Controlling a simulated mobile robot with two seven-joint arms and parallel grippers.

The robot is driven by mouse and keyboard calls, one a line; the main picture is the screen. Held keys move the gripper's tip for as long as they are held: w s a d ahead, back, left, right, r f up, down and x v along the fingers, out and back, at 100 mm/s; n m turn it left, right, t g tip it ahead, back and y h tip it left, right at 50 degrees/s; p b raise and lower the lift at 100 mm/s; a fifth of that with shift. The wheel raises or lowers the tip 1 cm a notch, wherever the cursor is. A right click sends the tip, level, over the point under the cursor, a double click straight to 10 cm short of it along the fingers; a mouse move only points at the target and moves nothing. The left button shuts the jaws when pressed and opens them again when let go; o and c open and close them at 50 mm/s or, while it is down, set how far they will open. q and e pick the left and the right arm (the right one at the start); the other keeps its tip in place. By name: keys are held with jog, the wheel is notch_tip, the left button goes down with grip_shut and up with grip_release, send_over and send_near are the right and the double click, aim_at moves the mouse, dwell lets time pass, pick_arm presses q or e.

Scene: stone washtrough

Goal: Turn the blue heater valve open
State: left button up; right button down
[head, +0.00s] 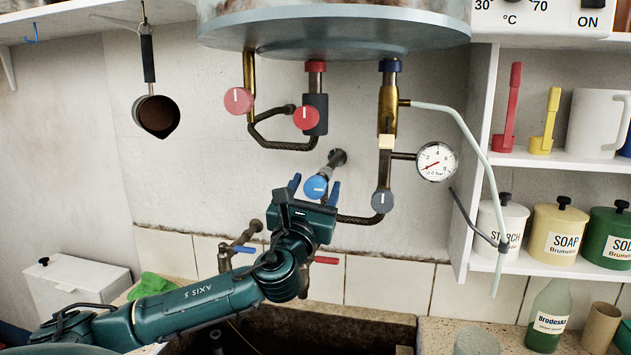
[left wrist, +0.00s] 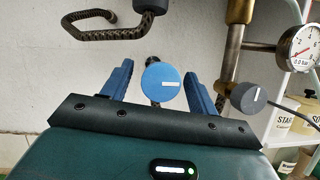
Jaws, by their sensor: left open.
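The blue valve knob (head: 316,187) sits on a pipe that comes out of the wall below the heater (head: 335,30). It also shows in the left wrist view (left wrist: 161,86), with a white mark pointing sideways. My left gripper (head: 315,186) is open, its two blue fingers on either side of the knob. In the left wrist view my left gripper (left wrist: 160,88) shows a gap between each finger and the knob. I cannot tell how deep the knob sits between the fingertips. My right gripper is not in view.
Two red knobs (head: 238,101) (head: 306,118) hang above left, and a grey knob (head: 382,201) is close at right. A pressure gauge (head: 437,162) and thin hose (head: 470,140) are further right. Shelves (head: 560,158) with jars stand at the right. A dark basin (head: 340,330) lies below.

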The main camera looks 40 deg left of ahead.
pick_arm(q)
jog(key=shift+w+a+r, duration=0.1)
jog(key=shift+w+a, duration=0.05)
jog(key=shift+w, duration=0.2)
jog(key=shift+c, duration=0.2)
jog(key=c, duration=0.9)
